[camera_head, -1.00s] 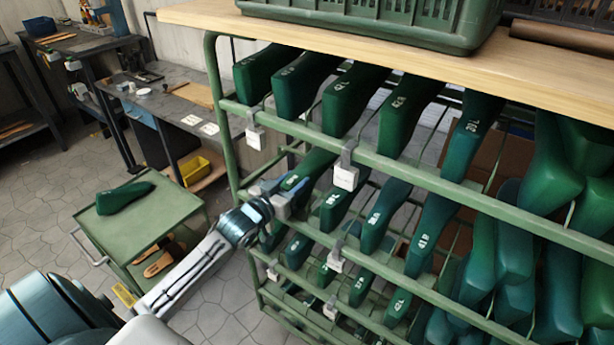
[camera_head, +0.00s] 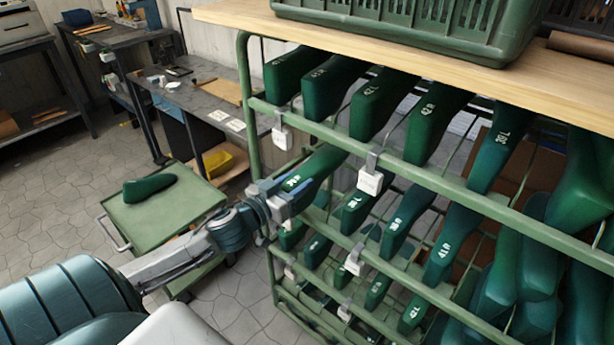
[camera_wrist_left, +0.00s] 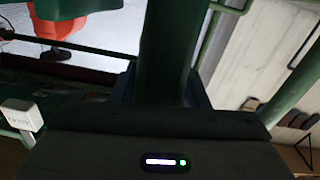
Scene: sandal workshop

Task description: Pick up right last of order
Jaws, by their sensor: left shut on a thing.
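My left gripper (camera_head: 283,198) is shut on a dark green last (camera_head: 318,168) at the left end of the rack's second row. The last's numbered front end sticks out past the rack's front, and its rear is still among the shelf rails. Its label ends in R, but the number is too small to read surely. In the left wrist view, the green last (camera_wrist_left: 167,45) runs away between the fingers. Another green last (camera_head: 150,187) lies on the green cart (camera_head: 180,216) at left. My right gripper is not in view.
The green rack (camera_head: 253,130) holds several rows of lasts, with white tags (camera_head: 370,182) on its rails. A green crate (camera_head: 400,30) stands on its wooden top (camera_head: 245,18). Most of the cart's top is free. Workbenches (camera_head: 190,95) stand behind.

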